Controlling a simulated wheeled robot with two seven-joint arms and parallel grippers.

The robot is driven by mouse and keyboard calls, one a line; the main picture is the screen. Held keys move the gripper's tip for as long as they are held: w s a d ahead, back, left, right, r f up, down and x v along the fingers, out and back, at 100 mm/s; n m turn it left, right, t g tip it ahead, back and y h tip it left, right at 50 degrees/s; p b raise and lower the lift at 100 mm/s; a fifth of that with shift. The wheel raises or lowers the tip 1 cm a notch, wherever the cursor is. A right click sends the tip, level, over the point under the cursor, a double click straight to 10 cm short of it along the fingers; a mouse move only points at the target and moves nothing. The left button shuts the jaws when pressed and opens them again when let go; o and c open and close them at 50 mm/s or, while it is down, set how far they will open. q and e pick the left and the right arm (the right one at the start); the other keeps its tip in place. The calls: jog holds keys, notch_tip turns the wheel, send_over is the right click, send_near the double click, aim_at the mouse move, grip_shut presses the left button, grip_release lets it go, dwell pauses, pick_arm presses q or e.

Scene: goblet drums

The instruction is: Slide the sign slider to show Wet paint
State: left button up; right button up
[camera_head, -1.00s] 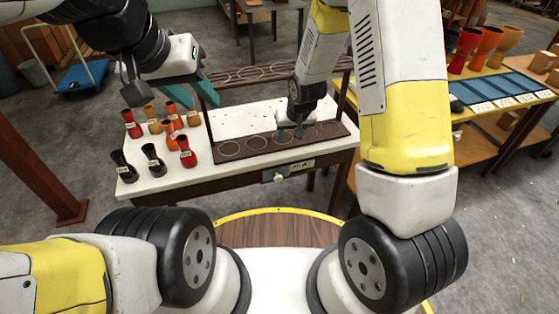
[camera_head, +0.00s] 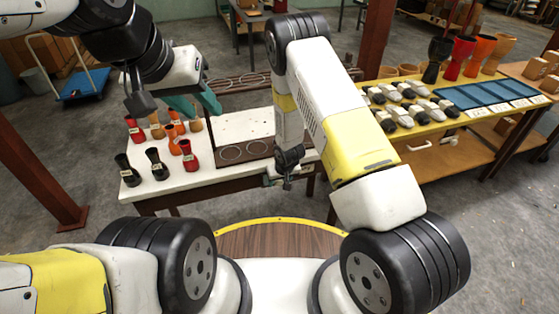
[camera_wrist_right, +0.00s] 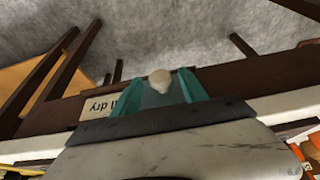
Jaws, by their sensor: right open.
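The sign slider sits on the front edge of the white table (camera_head: 243,125). In the right wrist view its pale round knob (camera_wrist_right: 160,78) lies between the two teal fingertips of my right gripper (camera_wrist_right: 159,86). The fingers are apart, and I cannot tell if either touches the knob. Left of them, part of the sign plate (camera_wrist_right: 95,107) shows upside-down letters ending in "dry"; the rest is hidden. In the head view my right gripper (camera_head: 284,180) is at the table's front edge and covers most of the sign. My left gripper (camera_head: 195,102) is open and empty above the table's left part.
Several red, orange and black goblet drums (camera_head: 158,164) stand on the table's left side. A dark rack with rings (camera_head: 243,152) lies on the table. At right, a yellow table (camera_head: 450,115) holds blue trays (camera_head: 490,92), goblets and small grey-and-black objects.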

jog(key=shift+w+f, duration=0.1)
jog(key=shift+f, duration=0.15)
grip_shut()
dwell(1.4)
